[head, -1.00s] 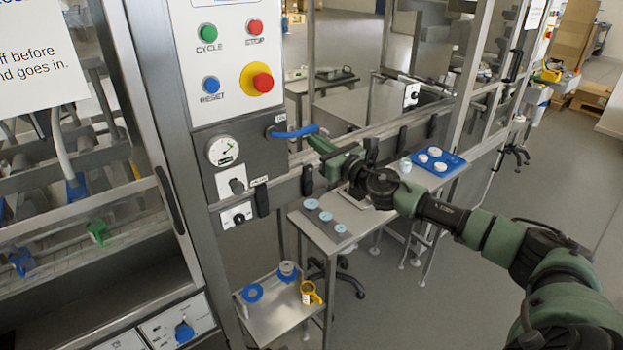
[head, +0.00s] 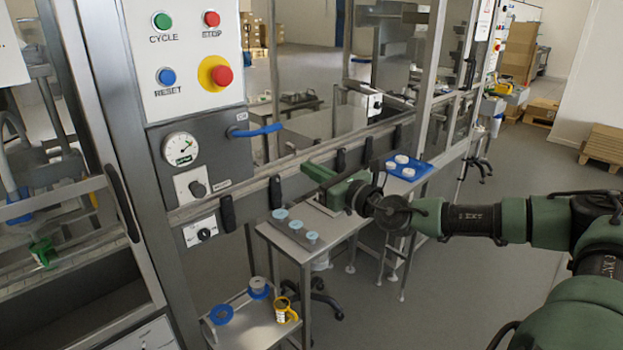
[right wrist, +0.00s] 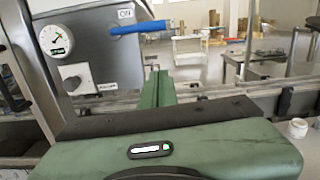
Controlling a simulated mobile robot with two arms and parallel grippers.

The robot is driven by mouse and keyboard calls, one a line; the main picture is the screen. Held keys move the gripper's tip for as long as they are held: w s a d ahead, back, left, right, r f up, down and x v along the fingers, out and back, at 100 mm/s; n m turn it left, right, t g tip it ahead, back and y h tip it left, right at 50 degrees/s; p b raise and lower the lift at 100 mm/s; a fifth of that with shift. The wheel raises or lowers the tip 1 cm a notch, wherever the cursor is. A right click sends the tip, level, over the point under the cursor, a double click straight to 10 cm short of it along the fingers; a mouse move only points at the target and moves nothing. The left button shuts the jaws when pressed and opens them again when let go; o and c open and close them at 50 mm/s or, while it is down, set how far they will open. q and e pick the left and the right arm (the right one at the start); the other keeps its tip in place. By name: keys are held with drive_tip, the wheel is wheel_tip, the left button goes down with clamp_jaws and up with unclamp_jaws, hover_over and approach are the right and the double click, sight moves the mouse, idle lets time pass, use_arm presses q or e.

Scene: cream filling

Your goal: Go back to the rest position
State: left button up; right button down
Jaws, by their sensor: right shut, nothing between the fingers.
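My right gripper (head: 312,170) is green and reaches in from the right in the head view. It is shut and empty, held above the small steel side table (head: 318,245) and just right of the machine's control column. In the right wrist view its closed green fingers (right wrist: 157,88) point forward, below and to the right of the blue lever (right wrist: 140,27). The blue lever also shows in the head view (head: 256,131), above and left of the fingers and apart from them. My left gripper is not in view.
The control panel (head: 185,50) with buttons and a gauge (head: 181,149) stands left of the gripper. Small pale-topped pieces (head: 296,225) and a blue tray (head: 408,170) of white discs are on the table. A lower shelf (head: 262,335) holds a yellow-handled item (head: 284,310). Floor at right is open.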

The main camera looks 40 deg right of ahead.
drive_tip(key=shift+s+a, duration=0.15)
drive_tip(key=shift+a, duration=0.05)
idle(0.6)
